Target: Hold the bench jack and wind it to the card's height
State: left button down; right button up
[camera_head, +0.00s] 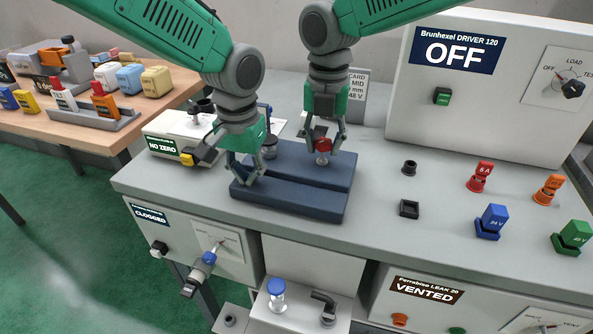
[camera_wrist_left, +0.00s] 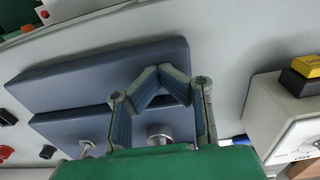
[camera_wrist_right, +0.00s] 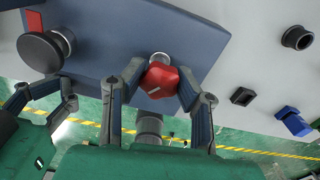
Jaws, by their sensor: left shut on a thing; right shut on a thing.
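The bench jack (camera_head: 290,203) is a dark blue block with a lengthwise groove, lying on the grey bench. Its blue top also shows in the left wrist view (camera_wrist_left: 100,75) and right wrist view (camera_wrist_right: 120,30). My left gripper (camera_head: 247,172) is shut at the jack's left end, its padded fingers meeting in a peak in the left wrist view (camera_wrist_left: 160,78). My right gripper (camera_wrist_right: 153,90) points down, its fingers closed on both sides of a red knob (camera_wrist_right: 160,80) on a metal stem. The card (camera_head: 357,88) stands behind, partly hidden by my right arm; its height figure is unreadable.
A white box reading NO ZERO (camera_head: 165,147) stands left of the jack. The large driver panel reading OFF (camera_head: 455,50) stands back right. Black sockets (camera_head: 409,208) and coloured plugs (camera_head: 492,222) occupy the bench to the right. A wooden table (camera_head: 80,130) with several blocks is far left.

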jog(key=m, duration=0.2)
jog(key=shift+m, duration=0.3)
jog(key=shift+m, duration=0.7)
jog(key=m, duration=0.3)
jog(key=shift+m, duration=0.3)
jog(key=m, duration=0.4)
jog(key=shift+r, duration=0.1)
jog(key=shift+m, duration=0.5)
